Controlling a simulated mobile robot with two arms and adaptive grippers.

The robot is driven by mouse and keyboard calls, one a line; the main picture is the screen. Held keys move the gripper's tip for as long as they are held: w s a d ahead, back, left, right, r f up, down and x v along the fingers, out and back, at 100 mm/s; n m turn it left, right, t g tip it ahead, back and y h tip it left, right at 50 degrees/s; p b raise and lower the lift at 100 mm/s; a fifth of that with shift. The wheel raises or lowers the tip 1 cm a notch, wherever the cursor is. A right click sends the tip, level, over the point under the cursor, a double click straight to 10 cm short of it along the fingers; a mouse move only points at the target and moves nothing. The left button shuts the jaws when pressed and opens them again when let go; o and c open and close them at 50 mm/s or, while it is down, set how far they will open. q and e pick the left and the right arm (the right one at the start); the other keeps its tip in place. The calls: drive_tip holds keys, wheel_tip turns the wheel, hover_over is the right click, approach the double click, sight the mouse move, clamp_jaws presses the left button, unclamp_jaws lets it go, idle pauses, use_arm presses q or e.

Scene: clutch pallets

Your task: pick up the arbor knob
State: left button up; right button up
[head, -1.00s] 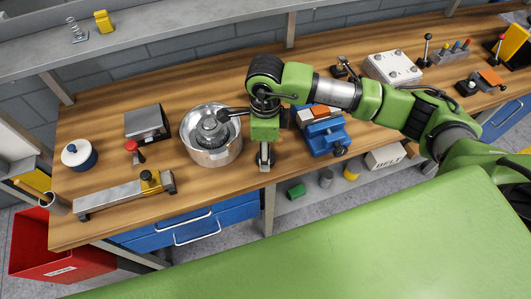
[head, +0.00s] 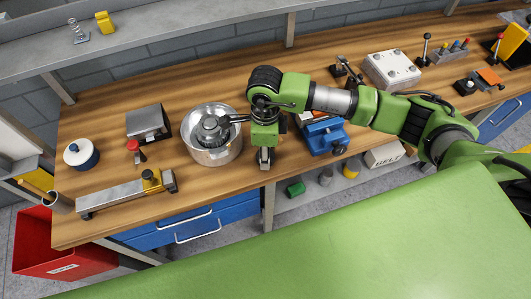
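I cannot tell for sure which object is the arbor knob. A small red-topped knob (head: 133,145) on a dark stem stands on the bench, left of the round metal pan (head: 222,157). A dark round part with a black rod (head: 212,128) is in the pan, and the rod reaches toward my wrist. My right arm comes in from the right and bends down beside the pan. My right gripper (head: 265,157) seems to be the dark and silver end below the green link, near the bench's front edge. Its fingers are too small to read. My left gripper is not in view.
A blue vise (head: 323,136) stands just right of my wrist. A grey box (head: 147,121), a blue-and-white pot (head: 81,154) and a long metal bar fixture (head: 125,192) are at the left. Black-knobbed levers (head: 424,46) stand at the right. Bare wood lies behind the pan.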

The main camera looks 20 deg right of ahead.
drive_tip(key=shift+w+r, duration=0.1)
drive_tip(key=shift+r, duration=0.55)
use_arm(q)
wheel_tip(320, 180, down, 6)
drive_tip(key=b, duration=0.6)
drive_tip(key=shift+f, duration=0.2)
use_arm(e)
drive_tip(key=s+a+r, duration=0.6)
drive_tip(key=s+r, duration=0.5)
drive_tip(key=s, duration=0.1)
drive_tip(key=shift+s+r, duration=0.3)
drive_tip(key=shift+s, duration=0.1)
